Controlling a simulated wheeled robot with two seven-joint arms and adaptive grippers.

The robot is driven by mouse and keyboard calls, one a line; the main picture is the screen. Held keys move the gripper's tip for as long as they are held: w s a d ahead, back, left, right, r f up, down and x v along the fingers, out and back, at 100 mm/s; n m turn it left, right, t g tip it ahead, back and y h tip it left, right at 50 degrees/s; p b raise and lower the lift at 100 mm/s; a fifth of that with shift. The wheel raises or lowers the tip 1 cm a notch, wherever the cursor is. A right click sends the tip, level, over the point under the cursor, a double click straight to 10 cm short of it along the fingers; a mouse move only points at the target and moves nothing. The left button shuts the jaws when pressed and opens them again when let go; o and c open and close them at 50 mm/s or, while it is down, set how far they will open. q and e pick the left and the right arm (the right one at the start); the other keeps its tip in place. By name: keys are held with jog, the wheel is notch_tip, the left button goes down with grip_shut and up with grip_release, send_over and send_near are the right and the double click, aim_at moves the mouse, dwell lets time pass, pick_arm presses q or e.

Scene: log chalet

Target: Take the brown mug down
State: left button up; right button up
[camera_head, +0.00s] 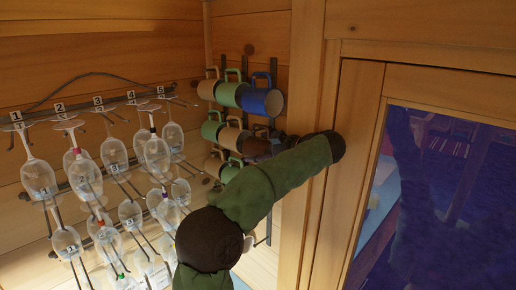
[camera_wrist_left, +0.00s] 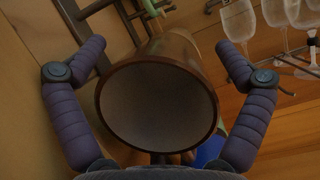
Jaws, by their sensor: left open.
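The brown mug (camera_head: 256,147) hangs at the right end of the middle row of the wall rack in the head view, partly hidden by my left arm. In the left wrist view the brown mug (camera_wrist_left: 207,122) is close, with its open mouth facing the camera. My left gripper (camera_wrist_left: 160,46) is open, with one finger on each side of the mug. I see no clear grip on it. In the head view the gripper (camera_head: 272,134) is small, dark and mostly hidden by my forearm. My right gripper is not in view.
Other mugs hang close by: a blue mug (camera_head: 262,102) above and a tan mug (camera_head: 230,137) to the left. A rack of numbered wine glasses (camera_head: 85,175) is on the left wall. A wooden window frame (camera_head: 362,170) is to the right.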

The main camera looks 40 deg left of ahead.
pick_arm(q)
jog(key=shift+s+d+r, duration=0.1)
jog(key=shift+d, duration=0.05)
jog(key=c, duration=1.2)
jog(key=shift+a, duration=0.2)
jog(key=shift+r, duration=0.1)
jog(key=shift+r+b, duration=0.35)
jog(key=shift+r, duration=0.2)
jog(key=shift+s+a+b, duration=0.25)
jog(key=shift+s+b, duration=1.05)
jog(key=shift+s, duration=1.7)
jog(key=shift+s+a+b, duration=0.25)
jog(key=shift+s+b, duration=1.1)
jog(key=shift+s, duration=1.6)
jog(key=shift+s+a+b, duration=0.25)
jog(key=shift+s+b, duration=1.05)
jog(key=shift+s, duration=1.7)
